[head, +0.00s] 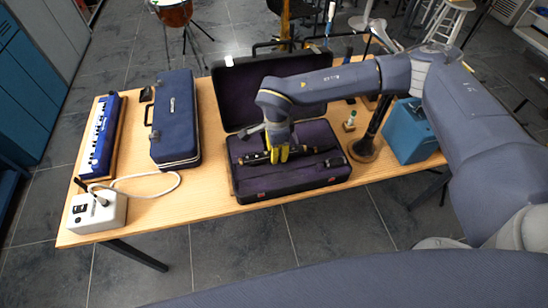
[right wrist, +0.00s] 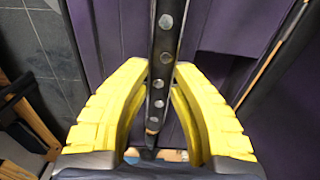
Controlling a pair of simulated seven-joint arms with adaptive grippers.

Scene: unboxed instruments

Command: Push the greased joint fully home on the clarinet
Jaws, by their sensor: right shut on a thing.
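An open black case (head: 240,186) with purple lining lies on the table. A slim black clarinet piece (head: 256,159) lies across it, partly covered by my right gripper. My right gripper (head: 278,157), with yellow fingers, is shut on this piece inside the case. In the right wrist view the black clarinet piece (right wrist: 164,60) with round silver keys runs between the yellow fingers (right wrist: 160,95). A tan band shows near its lower end; whether a gap is there I cannot tell. Another small dark piece (head: 335,161) lies at the case's right. My left gripper is not in view.
A dark upright rod with a round base (head: 362,152) stands right of the case, near a small green-and-white tube (head: 350,121) and a teal box (head: 409,132). A closed blue case (head: 175,120), blue keyboard (head: 103,135) and white box (head: 97,213) are left.

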